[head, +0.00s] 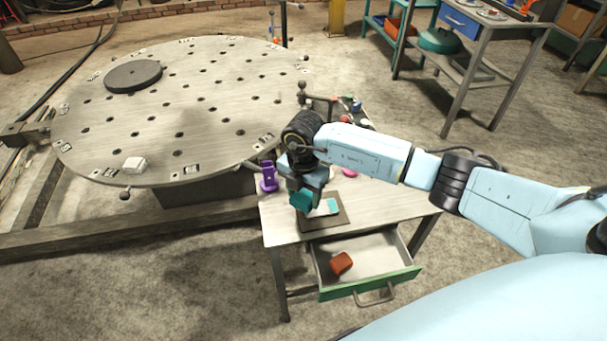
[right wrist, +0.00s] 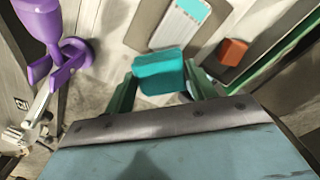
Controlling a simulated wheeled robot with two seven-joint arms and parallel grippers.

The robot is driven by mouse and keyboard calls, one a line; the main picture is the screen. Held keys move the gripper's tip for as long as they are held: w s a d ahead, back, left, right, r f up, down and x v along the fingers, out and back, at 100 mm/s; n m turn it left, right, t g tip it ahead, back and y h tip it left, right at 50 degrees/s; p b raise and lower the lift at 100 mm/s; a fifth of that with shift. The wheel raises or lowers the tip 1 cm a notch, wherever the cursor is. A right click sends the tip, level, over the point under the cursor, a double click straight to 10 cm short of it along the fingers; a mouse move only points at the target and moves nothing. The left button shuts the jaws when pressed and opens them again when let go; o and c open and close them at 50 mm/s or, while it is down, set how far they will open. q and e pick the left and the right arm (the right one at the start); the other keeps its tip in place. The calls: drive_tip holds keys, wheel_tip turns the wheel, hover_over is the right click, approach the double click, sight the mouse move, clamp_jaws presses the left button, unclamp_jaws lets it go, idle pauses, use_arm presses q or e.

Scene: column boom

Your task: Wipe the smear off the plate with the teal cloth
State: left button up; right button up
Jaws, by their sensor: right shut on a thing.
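My right gripper (head: 303,192) is shut on the teal cloth (head: 302,202), a folded block that also shows between the fingers in the right wrist view (right wrist: 159,72). The pale plate (head: 319,211) lies on a dark brown board on the small table; it also shows in the right wrist view (right wrist: 178,26). A teal smear (right wrist: 194,9) covers the plate's far end and shows in the head view (head: 332,205). The cloth is over the plate's left side in the head view; I cannot tell whether it touches. My left gripper is out of view.
A purple holder (head: 268,179) stands at the table's left edge. A pink thing (head: 349,173) lies behind my right arm. The green-fronted drawer (head: 368,284) is open, with a red-brown block (head: 342,263) inside. A big round perforated table (head: 200,120) stands close on the left.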

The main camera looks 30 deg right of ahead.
drive_tip(key=shift+r+p, duration=0.35)
drive_tip(key=shift+r, duration=0.35)
drive_tip(key=shift+r+p, duration=0.3)
drive_tip(key=shift+r, duration=0.05)
drive_tip(key=shift+r+p, duration=0.65)
drive_tip(key=shift+r, duration=0.1)
drive_tip(key=shift+r+p, duration=0.45)
drive_tip(key=shift+r, duration=0.05)
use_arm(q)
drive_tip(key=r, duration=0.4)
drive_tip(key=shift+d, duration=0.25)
